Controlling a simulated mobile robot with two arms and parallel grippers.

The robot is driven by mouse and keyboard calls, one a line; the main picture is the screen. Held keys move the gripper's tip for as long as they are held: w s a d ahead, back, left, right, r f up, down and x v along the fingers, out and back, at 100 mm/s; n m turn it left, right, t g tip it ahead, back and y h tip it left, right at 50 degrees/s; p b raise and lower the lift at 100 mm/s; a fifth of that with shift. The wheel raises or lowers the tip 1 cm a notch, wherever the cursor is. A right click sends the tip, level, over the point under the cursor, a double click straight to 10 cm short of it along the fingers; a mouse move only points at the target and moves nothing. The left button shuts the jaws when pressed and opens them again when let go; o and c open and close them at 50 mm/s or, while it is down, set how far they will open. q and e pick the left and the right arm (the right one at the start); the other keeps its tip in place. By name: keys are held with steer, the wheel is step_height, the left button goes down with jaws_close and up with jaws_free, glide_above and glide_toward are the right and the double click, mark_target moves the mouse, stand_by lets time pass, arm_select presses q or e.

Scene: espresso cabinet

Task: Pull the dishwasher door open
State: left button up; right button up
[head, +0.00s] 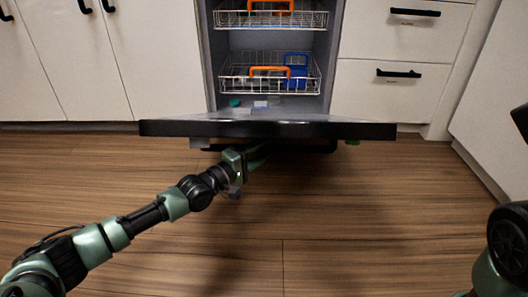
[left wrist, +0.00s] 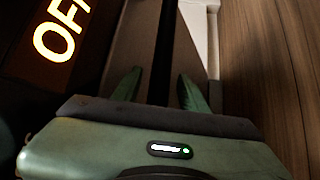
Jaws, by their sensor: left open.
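The dishwasher door (head: 330,131) is folded down, with its dark top edge facing me and its inner side showing as a thin grey strip. A dark handle bar (head: 318,149) shows just below that edge. My left gripper (head: 258,157) reaches in low from the left, at and partly under the door edge near the handle. In the left wrist view its two green fingers (left wrist: 158,90) stand apart with a dark strip between them; contact with the handle cannot be told. My right gripper is not seen.
Two wire racks with orange handles, the lower one (head: 268,82), sit inside the dishwasher. A blue item (head: 297,72) stands in the lower rack. White drawers (head: 385,92) and cabinets (head: 65,65) flank it. The wooden floor (head: 300,225) ahead is clear. A lit "OFF" label (left wrist: 62,28) shows in the wrist view.

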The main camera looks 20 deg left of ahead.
arm_select(q)
jaws_close()
stand_by(1.4)
